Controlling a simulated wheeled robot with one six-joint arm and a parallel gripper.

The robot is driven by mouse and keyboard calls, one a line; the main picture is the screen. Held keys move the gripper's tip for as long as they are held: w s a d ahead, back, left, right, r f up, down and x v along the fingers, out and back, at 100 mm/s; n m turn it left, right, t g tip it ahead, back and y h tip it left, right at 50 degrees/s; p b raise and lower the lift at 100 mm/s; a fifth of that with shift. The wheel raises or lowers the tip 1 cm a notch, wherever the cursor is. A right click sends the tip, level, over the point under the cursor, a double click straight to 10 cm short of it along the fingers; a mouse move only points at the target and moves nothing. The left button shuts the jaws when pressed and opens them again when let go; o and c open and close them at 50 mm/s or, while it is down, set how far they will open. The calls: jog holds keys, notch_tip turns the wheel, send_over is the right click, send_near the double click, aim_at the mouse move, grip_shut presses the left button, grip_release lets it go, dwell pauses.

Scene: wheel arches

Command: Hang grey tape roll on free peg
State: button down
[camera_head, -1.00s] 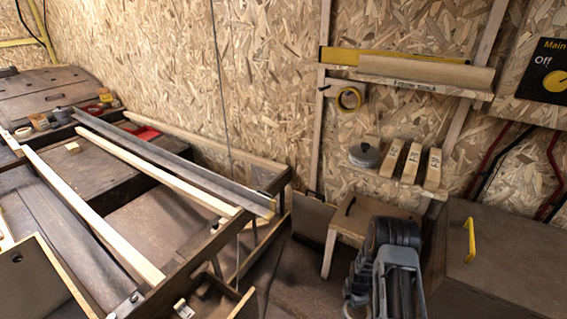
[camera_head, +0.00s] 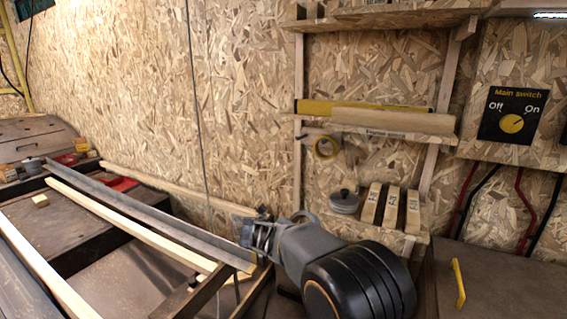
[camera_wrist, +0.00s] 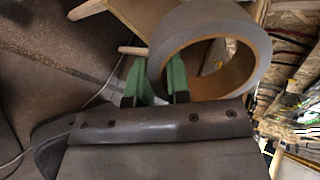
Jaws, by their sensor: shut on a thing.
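In the wrist view my gripper (camera_wrist: 155,84) has green fingers shut on the wall of the grey tape roll (camera_wrist: 196,22). The roll has a brown inner core, and its opening faces the camera. In the head view my gripper (camera_head: 256,232) is low and left of the wall shelves, near the end of the long rack; the roll cannot be made out there. A yellow tape roll (camera_head: 326,148) hangs under the shelf on the wall. A short peg (camera_head: 304,137) seems to stick out just left of it, with nothing visible on it.
A shelf (camera_head: 442,133) holds a yellow level and a wooden board. A lower shelf (camera_head: 422,237) carries a grey round tin (camera_head: 344,203) and several wooden blocks. The long rack (camera_head: 150,222) with metal and wooden bars lies at left.

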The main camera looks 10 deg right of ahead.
notch_tip(320, 180, up, 15)
jog(key=s+n+t+y, duration=0.1)
jog(key=n+t+y, duration=0.1)
jog(key=n+t, duration=0.4)
jog(key=t, duration=0.3)
jog(key=shift+s+r+t+y, duration=0.15)
jog(key=shift+s+t+y, duration=0.15)
